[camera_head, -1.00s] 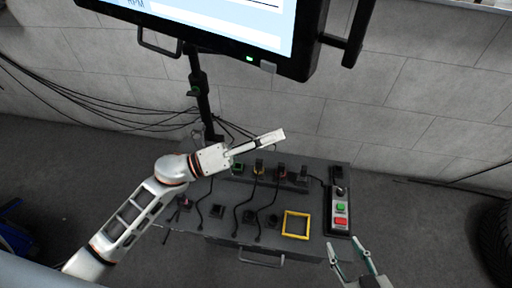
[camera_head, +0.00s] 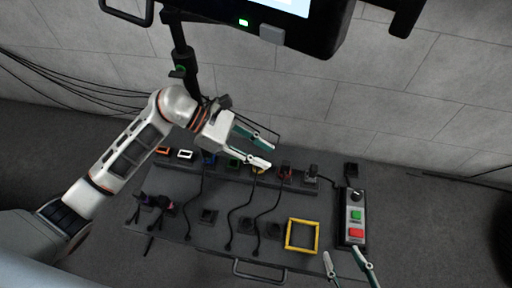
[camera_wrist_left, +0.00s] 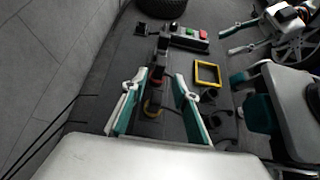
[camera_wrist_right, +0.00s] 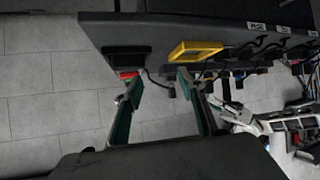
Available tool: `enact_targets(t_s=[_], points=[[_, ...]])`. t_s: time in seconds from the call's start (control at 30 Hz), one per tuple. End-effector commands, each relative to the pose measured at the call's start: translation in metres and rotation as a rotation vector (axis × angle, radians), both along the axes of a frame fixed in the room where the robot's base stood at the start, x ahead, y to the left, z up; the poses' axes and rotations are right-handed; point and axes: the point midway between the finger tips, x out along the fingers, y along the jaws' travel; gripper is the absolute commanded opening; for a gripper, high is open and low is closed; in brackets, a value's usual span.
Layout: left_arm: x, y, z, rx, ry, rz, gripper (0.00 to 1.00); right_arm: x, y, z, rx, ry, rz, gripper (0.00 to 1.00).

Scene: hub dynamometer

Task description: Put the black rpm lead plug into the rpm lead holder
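A row of coloured sockets runs along the back of the dark cart top. At its right end a black plug or socket piece (camera_head: 311,174) stands beside the red one (camera_head: 286,173); it also shows in the left wrist view (camera_wrist_left: 162,46). I cannot tell for sure which piece is the rpm lead plug or the rpm lead holder. My left gripper (camera_head: 268,154) is open and empty above the row, near the yellow socket (camera_head: 258,169). In the left wrist view the red and yellow sockets lie between its fingers. My right gripper (camera_head: 342,258) is open and empty at the cart's front right.
Dark leads run from the back row toward the front. Small black holders (camera_head: 208,216) stand near the front edge. A yellow square frame (camera_head: 302,236) and a button box (camera_head: 354,215) lie at the right. A monitor (camera_head: 270,25) hangs above the back.

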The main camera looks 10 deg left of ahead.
Motion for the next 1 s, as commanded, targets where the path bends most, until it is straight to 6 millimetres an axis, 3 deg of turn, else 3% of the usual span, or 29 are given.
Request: enact_targets(t_s=[0.5, 1.0], points=[[-0.001, -0.046, -0.031, -0.001, 0.004, 0.0, 0.29, 0.001, 0.008, 0.001, 0.034, -0.004, -0.003, 0.4], [0.0, -0.057, -0.037, -0.001, 0.003, 0.002, 0.29, 0.006, 0.01, 0.01, 0.048, -0.021, -0.008, 0.4]])
